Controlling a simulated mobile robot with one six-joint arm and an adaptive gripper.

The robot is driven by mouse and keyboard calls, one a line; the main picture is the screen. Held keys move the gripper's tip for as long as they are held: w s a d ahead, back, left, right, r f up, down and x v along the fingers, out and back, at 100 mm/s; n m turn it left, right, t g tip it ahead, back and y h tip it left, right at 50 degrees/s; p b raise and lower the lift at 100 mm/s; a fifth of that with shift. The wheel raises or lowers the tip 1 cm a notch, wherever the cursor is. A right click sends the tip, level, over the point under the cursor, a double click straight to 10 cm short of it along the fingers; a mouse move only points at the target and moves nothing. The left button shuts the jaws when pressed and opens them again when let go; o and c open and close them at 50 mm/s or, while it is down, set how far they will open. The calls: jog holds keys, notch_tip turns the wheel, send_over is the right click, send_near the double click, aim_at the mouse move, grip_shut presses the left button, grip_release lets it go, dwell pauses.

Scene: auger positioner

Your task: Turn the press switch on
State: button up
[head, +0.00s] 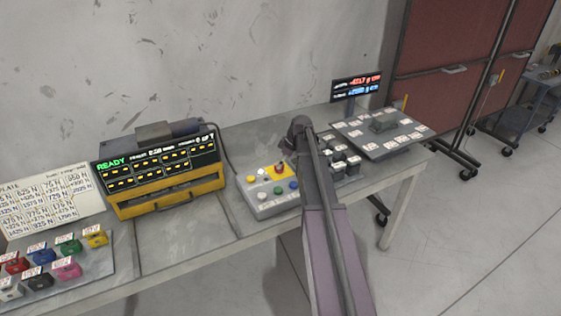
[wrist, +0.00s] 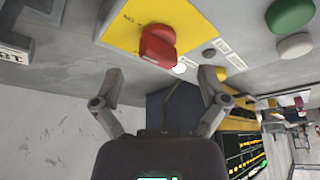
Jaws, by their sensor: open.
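The red switch (wrist: 157,46) sits on the yellow plate (wrist: 117,32) of a grey control box, close ahead in the wrist view. In the head view the same red switch (head: 281,168) shows at the back right of the control box (head: 270,208), beside my arm. My gripper (wrist: 160,76) is open and empty. Its two fingers are spread in front of the red switch, one to each side in the picture, and appear apart from it. A small white light (wrist: 180,69) shows beside the switch. In the head view my arm hides the gripper's fingers.
Green (wrist: 289,15) and white (wrist: 294,46) buttons lie near the switch. A yellow display unit (head: 165,190) reading READY stands left of the box. Dark blocks (head: 345,160) and a scale plate (head: 382,134) stand to the right.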

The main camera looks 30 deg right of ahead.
jog(key=shift+p+v, duration=5.1)
jog(key=shift+v, duration=0.7)
jog(key=s+a+f+m+g+h+b, duration=0.1)
jog(key=s+a+m, duration=0.3)
jog(key=s+a, duration=0.5)
jog(key=s+a+f+m+g+h+b, duration=0.1)
jog(key=s+a+f+m+h+b, duration=0.1)
jog(key=s+a, duration=0.6)
jog(key=shift+s+a+f+m+g+b, duration=0.4)
jog(key=shift+a+f+m, duration=0.9)
jog(key=shift+a, duration=2.2)
jog(key=shift+r, duration=0.2)
jog(key=shift+m, duration=0.4)
jog(key=s+a, duration=0.1)
jog(key=s, duration=0.1)
jog(key=s+a, duration=0.2)
jog(key=shift+s, duration=0.1)
jog(key=shift+d, duration=0.1)
